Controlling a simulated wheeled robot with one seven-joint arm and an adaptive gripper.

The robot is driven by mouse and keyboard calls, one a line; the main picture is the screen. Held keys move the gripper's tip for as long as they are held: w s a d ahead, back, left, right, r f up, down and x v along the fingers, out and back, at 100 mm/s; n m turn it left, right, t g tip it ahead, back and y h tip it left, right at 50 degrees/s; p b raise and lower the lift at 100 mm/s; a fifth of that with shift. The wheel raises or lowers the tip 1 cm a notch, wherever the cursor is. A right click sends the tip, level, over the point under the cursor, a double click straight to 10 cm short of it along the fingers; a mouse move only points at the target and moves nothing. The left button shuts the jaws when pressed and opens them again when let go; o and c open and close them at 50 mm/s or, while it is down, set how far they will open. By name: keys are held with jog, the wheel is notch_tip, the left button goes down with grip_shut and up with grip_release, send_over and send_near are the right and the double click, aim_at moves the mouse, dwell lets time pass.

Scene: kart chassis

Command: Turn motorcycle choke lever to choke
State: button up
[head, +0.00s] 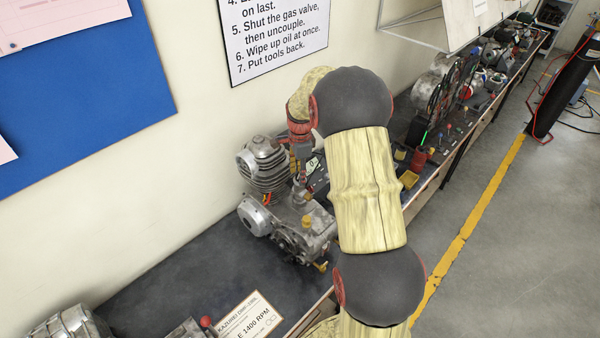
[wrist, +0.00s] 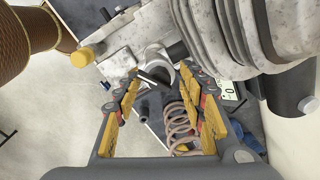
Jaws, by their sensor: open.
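The motorcycle engine (head: 285,225) stands on the dark bench against the wall, with a finned cylinder (head: 262,165). My gripper (head: 302,152) is behind the engine, partly hidden by my arm. In the wrist view my gripper (wrist: 164,84) is open, its yellow-padded fingers on both sides of a round grey metal opening (wrist: 156,57) on the engine. A small dark lever-like piece (wrist: 153,78) shows between the fingertips. I cannot tell for sure that it is the choke lever, nor whether a finger touches it. No choke marking is readable.
The ribbed cylinder (wrist: 225,35) is close to the right finger. A coiled spring (wrist: 178,122) lies between the fingers in the picture. A yellow cap (wrist: 82,57) sits at the left. Bare bench (head: 165,270) lies left of the engine.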

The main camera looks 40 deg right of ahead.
notch_tip(320, 180, up, 12)
jog(key=shift+s+a, duration=0.15)
jog(key=shift+s, duration=0.2)
dwell(0.4)
dwell(0.5)
jog(key=s+a+f+n+t+b, duration=0.2)
jog(key=s+a+f+n+b, duration=0.2)
jog(key=s+a+n+b, duration=0.5)
jog(key=s+a+f+n+t+b, duration=0.3)
jog(key=s+a+n+b, duration=0.7)
jog(key=s+a, duration=0.8)
jog(key=s+f+n, duration=0.1)
jog(key=n, duration=0.1)
jog(key=shift+n, duration=0.4)
jog(key=shift+s, duration=0.1)
jog(key=c, duration=0.3)
